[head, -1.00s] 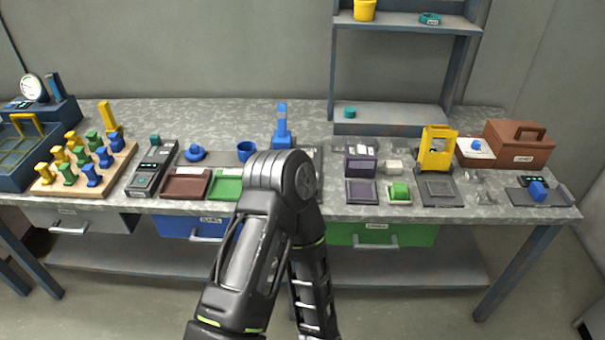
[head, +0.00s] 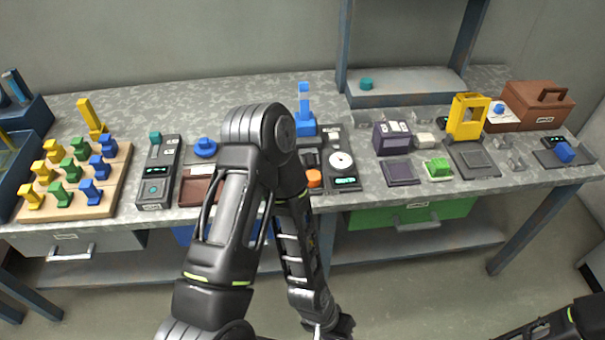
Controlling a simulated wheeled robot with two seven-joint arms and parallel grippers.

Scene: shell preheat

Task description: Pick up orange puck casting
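The orange puck casting (head: 314,178) sits on the bench near its front edge, just right of my raised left forearm and left of a dark device with a white dial (head: 341,163). Part of the area around it is hidden by my arm. My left arm bends up over the bench and back down. Its gripper (head: 338,327) hangs at the bottom of the head view, below and in front of the bench, apart from the puck. Its fingers are too small and dark to read. Part of my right arm shows at the lower right; its gripper is not visible.
A wooden board with coloured pegs (head: 110,192) stands at the left. A blue post fixture (head: 305,127) stands behind the puck. A purple box (head: 391,139), yellow frame (head: 466,117) and brown case (head: 538,98) stand to the right. A shelf unit (head: 410,84) rises at the back.

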